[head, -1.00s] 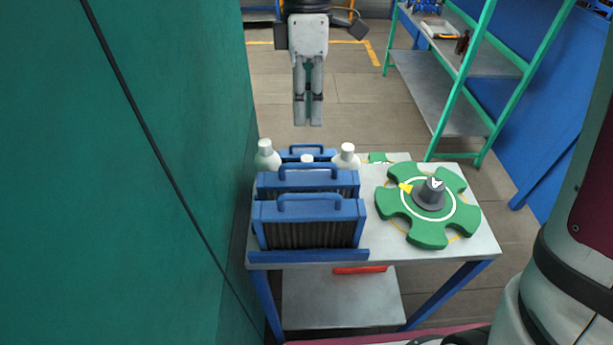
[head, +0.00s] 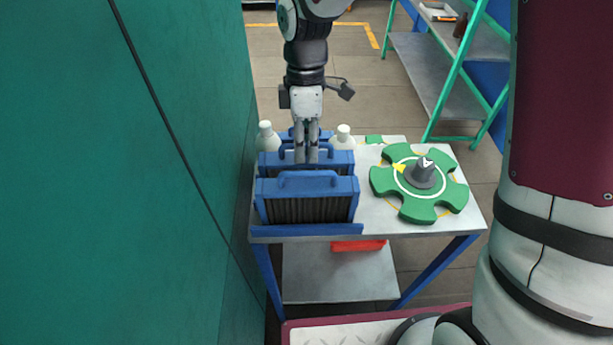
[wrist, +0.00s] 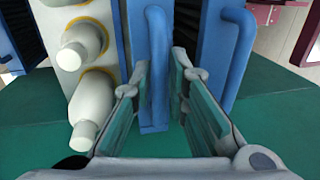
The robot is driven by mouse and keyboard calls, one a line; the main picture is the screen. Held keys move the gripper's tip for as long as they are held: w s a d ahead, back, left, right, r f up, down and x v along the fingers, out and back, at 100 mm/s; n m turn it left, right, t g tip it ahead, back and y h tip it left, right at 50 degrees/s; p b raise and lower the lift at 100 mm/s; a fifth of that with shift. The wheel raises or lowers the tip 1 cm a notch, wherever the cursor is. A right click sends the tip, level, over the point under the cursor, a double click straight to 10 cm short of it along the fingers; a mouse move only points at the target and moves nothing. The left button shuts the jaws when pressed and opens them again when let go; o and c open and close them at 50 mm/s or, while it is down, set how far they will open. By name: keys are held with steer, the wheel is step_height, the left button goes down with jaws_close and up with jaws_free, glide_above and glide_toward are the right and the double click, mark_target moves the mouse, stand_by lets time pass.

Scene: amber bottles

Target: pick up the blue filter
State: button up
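Blue filters with dark pleated faces and loop handles stand in a row on the cart: a front one (head: 308,205), a middle one (head: 341,163) and a rear one (head: 287,134), mostly hidden. My gripper (head: 307,160) points down over the middle filter and covers its handle in the head view. In the wrist view, my gripper (wrist: 160,68) is open, with one finger on each side of the middle filter's blue handle (wrist: 156,50). The fingers appear apart from the handle. The front filter's handle (wrist: 232,55) is to the right, outside the fingers.
White bottles stand close by, at left (head: 267,138) and right (head: 343,139) behind the middle filter. A green lobed disc (head: 418,205) with a grey knob lies on the cart top (head: 365,222). A green wall (head: 180,170) is close on the left. A green-framed shelf stands behind.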

jaws_close()
